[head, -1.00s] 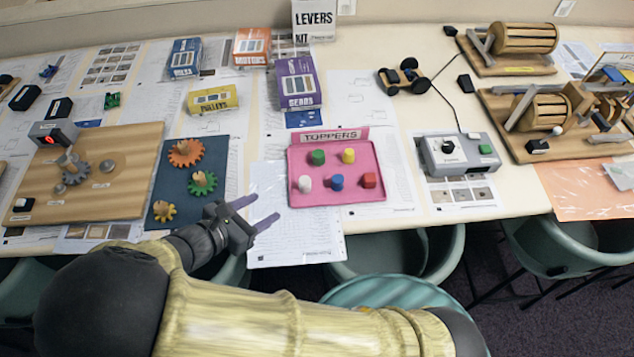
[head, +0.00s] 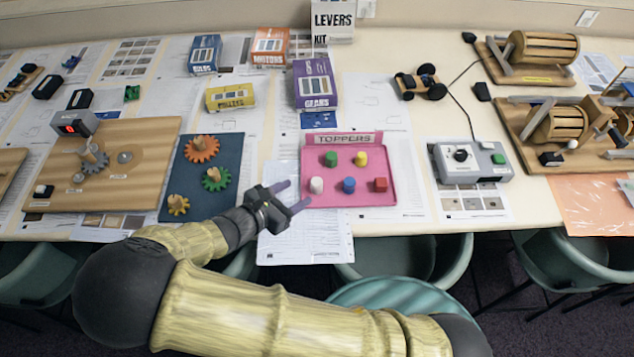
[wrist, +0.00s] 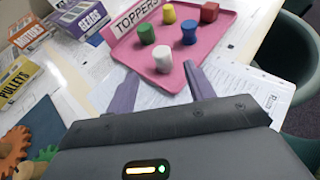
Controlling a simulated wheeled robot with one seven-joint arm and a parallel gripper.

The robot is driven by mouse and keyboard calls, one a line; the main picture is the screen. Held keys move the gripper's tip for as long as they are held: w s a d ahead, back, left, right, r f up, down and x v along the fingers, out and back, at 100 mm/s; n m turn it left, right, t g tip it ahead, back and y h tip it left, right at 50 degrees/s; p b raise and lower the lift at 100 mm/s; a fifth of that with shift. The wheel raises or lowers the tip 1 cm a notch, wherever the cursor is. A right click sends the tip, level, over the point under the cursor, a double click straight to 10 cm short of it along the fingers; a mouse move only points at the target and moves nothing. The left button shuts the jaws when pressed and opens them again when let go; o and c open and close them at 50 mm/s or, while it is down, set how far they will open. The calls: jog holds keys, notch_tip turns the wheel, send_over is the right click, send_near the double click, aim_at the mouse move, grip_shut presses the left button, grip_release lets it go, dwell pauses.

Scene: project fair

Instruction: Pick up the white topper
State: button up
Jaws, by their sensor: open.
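The white topper (head: 316,185) is a small upright cylinder at the front left of the pink tray (head: 345,164) labelled TOPPERS. In the wrist view the white topper (wrist: 162,59) stands just beyond my gripper's fingertips, roughly centred between them. My gripper (head: 292,197) is open and empty, just left of and in front of the tray's near left corner. In the wrist view its two purple fingers (wrist: 158,84) are spread apart and do not touch the topper.
The tray also holds a green topper (head: 331,159), a yellow topper (head: 361,158), a blue topper (head: 349,185) and a red topper (head: 380,184). A dark board with gears (head: 225,160) lies to the left. A grey control box (head: 472,161) stands to the right.

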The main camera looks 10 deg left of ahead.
aim_at(316, 182)
jog(key=shift+x, duration=2)
jog(key=shift+d+p, duration=0.1)
jog(key=shift+p, duration=0.25)
jog(key=p+x, duration=0.1)
jog(key=x, duration=0.3)
jog(key=shift+d+p, duration=0.1)
jog(key=shift+p, duration=0.25)
jog(key=shift+w+d+f, duration=0.2)
jog(key=shift+w+f, duration=0.05)
jog(key=shift+w, duration=0.15)
jog(key=c, duration=1)
